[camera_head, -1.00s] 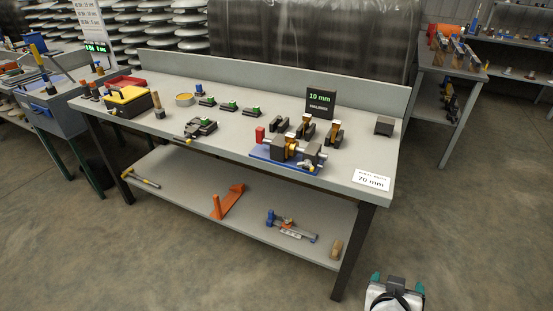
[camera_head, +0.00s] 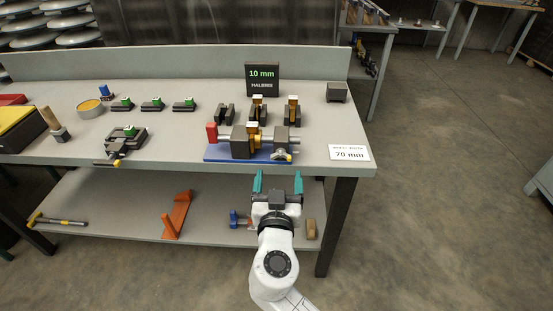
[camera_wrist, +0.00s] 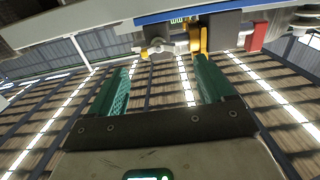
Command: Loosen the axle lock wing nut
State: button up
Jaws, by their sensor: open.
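The axle fixture (camera_head: 247,143) stands on a blue base plate (camera_head: 225,154) near the bench's front edge. It has dark blocks, a metal axle, a yellow collar and a red end block (camera_head: 212,132). The silver wing nut (camera_head: 281,155) sits low at its front right. In the wrist view, which is turned over, the wing nut (camera_wrist: 155,47) shows near the top, left of the yellow collar (camera_wrist: 198,40). My gripper (camera_head: 278,182), with green fingers, is open and empty in front of the bench edge, apart from the wing nut. The wrist view shows the gap between the fingers (camera_wrist: 162,70) clear.
A 10 mm display (camera_head: 262,77) stands behind several dark V-blocks. A 70 mm card (camera_head: 349,153) lies at the front right corner. A dark clamp (camera_head: 124,145) lies to the left. The lower shelf (camera_head: 140,200) holds an orange bracket (camera_head: 178,214) and tools.

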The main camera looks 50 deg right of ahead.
aim_at(281, 160)
jog(key=x, duration=0.6)
jog(key=shift+w+d+p, duration=0.1)
jog(key=shift+d+p, duration=0.2)
jog(key=shift+p, duration=0.05)
jog(key=shift+c, duration=0.4)
jog(key=c, duration=1)
jog(key=shift+o, duration=0.2)
